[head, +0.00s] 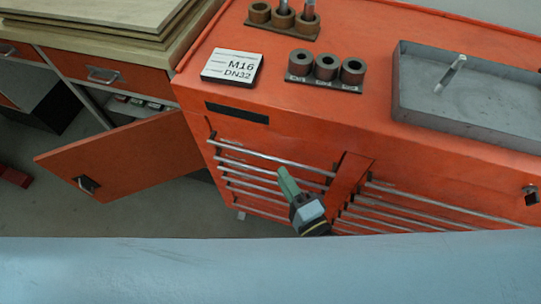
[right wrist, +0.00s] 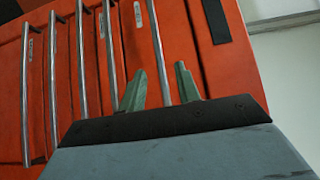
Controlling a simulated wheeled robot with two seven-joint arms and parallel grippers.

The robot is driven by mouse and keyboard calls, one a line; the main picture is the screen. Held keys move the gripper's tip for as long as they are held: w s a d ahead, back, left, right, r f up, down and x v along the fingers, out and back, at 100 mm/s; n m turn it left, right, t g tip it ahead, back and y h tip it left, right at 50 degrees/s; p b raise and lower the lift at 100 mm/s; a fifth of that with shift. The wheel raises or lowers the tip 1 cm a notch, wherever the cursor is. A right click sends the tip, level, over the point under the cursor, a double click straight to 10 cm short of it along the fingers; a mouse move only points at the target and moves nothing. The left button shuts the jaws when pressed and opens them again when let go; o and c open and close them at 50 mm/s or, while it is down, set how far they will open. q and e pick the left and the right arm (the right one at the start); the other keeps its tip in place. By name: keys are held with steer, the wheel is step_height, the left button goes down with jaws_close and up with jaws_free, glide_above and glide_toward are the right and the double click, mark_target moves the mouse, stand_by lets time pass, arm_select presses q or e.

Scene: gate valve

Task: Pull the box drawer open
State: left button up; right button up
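The red cabinet (head: 300,115) has a left bank of shut drawers with long silver bar handles. The topmost bar handle (head: 245,153) shows in the head view; in the right wrist view it (right wrist: 158,50) passes between my finger lines. My right gripper (head: 286,180) is at the front of this left bank, its green fingers toward the bars. In the right wrist view its two fingers (right wrist: 160,86) are apart, one on each side of that bar. I cannot tell whether they touch it. Which drawer is the box drawer is not marked legibly. My left gripper is not in view.
On the cabinet top are a white M16 DN32 plate (head: 232,66), brown cylinder holders (head: 326,68) and a grey tray (head: 470,113). At left, a red door (head: 120,160) hangs open under a wooden bench. More bar handles (head: 440,205) lie right of the middle post.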

mark_target(270, 157)
steer(key=x, duration=0.7)
steer(key=shift+w+b, duration=0.2)
steer(key=shift+b, duration=0.1)
jaws_close()
